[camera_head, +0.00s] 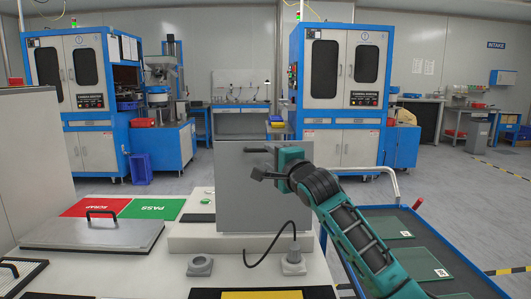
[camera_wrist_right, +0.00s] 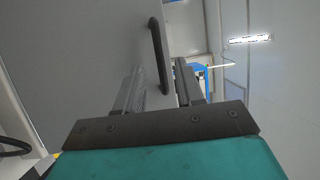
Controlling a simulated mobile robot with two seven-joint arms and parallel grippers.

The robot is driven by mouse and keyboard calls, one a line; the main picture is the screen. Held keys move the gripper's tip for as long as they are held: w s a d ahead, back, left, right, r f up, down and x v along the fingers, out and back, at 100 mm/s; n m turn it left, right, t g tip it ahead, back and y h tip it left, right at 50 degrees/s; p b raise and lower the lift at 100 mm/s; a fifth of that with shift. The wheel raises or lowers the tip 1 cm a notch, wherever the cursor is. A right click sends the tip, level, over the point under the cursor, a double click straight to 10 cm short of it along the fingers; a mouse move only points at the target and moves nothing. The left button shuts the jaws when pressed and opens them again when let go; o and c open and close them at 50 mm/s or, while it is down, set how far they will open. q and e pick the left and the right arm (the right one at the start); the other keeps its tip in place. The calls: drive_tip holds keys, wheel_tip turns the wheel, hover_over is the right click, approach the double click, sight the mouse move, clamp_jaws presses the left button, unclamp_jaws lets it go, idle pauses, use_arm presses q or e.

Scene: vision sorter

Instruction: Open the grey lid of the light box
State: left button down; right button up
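A grey upright panel (camera_head: 238,205), seemingly the light box's lid, stands on a low white base (camera_head: 195,240) in the middle of the head view. In the right wrist view the panel (camera_wrist_right: 75,50) carries a black bar handle (camera_wrist_right: 158,55). My right gripper (camera_head: 258,162) is at the panel's upper right, its fingers pointing left. In the wrist view its two fingers (camera_wrist_right: 160,85) are apart, with the handle's lower end showing in the gap between them. I cannot tell whether they touch the handle. My left gripper is out of view.
A flat grey plate with a black handle (camera_head: 95,235) lies at the left. Red (camera_head: 95,207) and green (camera_head: 153,209) mats lie behind it. A black cable (camera_head: 280,245) and small grey fixtures (camera_head: 200,265) sit in front. A blue cart (camera_head: 400,235) stands at the right.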

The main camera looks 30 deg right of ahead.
sight(264, 151)
drive_tip(key=shift+w+d+r, duration=0.1)
drive_tip(key=shift+w+d, duration=0.05)
drive_tip(key=shift+w, duration=2.1)
clamp_jaws()
